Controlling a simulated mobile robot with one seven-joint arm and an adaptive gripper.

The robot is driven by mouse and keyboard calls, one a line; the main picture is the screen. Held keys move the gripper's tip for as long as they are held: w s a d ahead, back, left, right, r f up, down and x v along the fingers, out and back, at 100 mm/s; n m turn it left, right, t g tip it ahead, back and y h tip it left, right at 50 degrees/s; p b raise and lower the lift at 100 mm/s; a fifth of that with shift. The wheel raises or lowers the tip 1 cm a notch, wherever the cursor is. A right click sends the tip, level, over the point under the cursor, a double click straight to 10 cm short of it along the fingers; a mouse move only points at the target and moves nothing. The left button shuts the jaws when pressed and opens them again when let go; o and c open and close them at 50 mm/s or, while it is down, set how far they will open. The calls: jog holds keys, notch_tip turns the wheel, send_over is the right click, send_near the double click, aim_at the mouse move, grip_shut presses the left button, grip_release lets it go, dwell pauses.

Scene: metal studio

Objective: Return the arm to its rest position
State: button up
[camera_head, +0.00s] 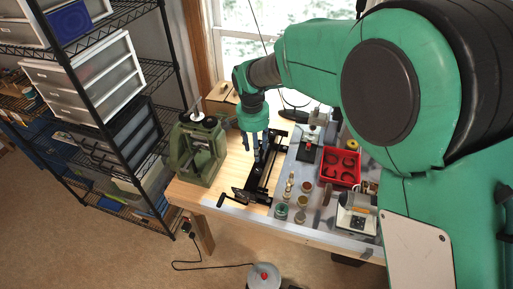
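My arm, green with dark joints, reaches from the right side across the upper middle of the head camera view. My gripper (256,150) hangs at its end and points down over the workbench (228,193). Its dark fingers are just above or beside a long black metal tool frame (264,172) lying on the bench. The fingers are small and overlap the dark frame behind them. I cannot tell whether they touch it, or whether they hold anything.
A green press-like machine (198,150) stands at the bench's left end. A red tray (341,167), small jars (282,211) and a small device (355,218) crowd the right. A black wire shelf (110,120) stands left. A round silver container (264,277) is on the floor.

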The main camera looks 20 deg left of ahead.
jog(key=s+d+r+t+b, duration=0.1)
jog(key=s+d+r+b, duration=0.1)
jog(key=d+r, duration=0.45)
jog(key=s+d+r+t+y+b, duration=0.1)
jog(key=s+d+r, duration=0.2)
jog(key=d, duration=0.7)
jog(key=s+d+r+b, duration=0.2)
jog(key=d+r, duration=0.2)
jog(key=d, duration=0.4)
jog(key=s+d+f+n+t+b, duration=0.1)
jog(key=s+d+t+b, duration=0.2)
jog(key=s+d, duration=1.3)
jog(key=s+b, duration=0.1)
jog(key=s, duration=0.2)
jog(key=shift+s+f+n, duration=0.15)
jog(key=shift+n, duration=0.25)
jog(key=shift+d, duration=0.1)
